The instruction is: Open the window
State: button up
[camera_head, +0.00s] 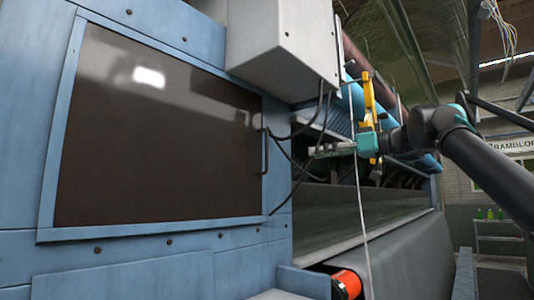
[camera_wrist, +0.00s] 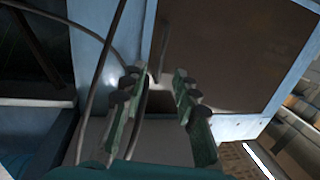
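The window (camera_head: 155,130) is a large dark glossy pane in a blue frame on the machine's side, at the left of the head view. It looks closed. Its dark upright handle (camera_head: 264,152) is at the pane's right edge. My gripper (camera_head: 318,150) is to the right of the handle, apart from it. In the wrist view, the pane (camera_wrist: 235,50) is at upper right and the handle (camera_wrist: 163,50) appears as a thin bar ahead of the fingertips. My gripper's green fingers (camera_wrist: 158,80) are spread with nothing held between them.
A grey box (camera_head: 280,45) juts out above the handle. Dark cables (camera_head: 292,165) hang between the handle and my gripper, and cross the left of the wrist view (camera_wrist: 118,30). Rollers and an orange-ended cylinder (camera_head: 346,284) lie below right.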

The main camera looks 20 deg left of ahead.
notch_tip(320, 180, up, 2)
jog(key=r, duration=0.1)
send_over(267, 168)
jog(key=shift+w+a+f+n+y, duration=0.15)
jog(key=shift+w+f+n+y, duration=0.1)
jog(key=shift+n+y, duration=0.05)
dwell(0.3)
grip_shut()
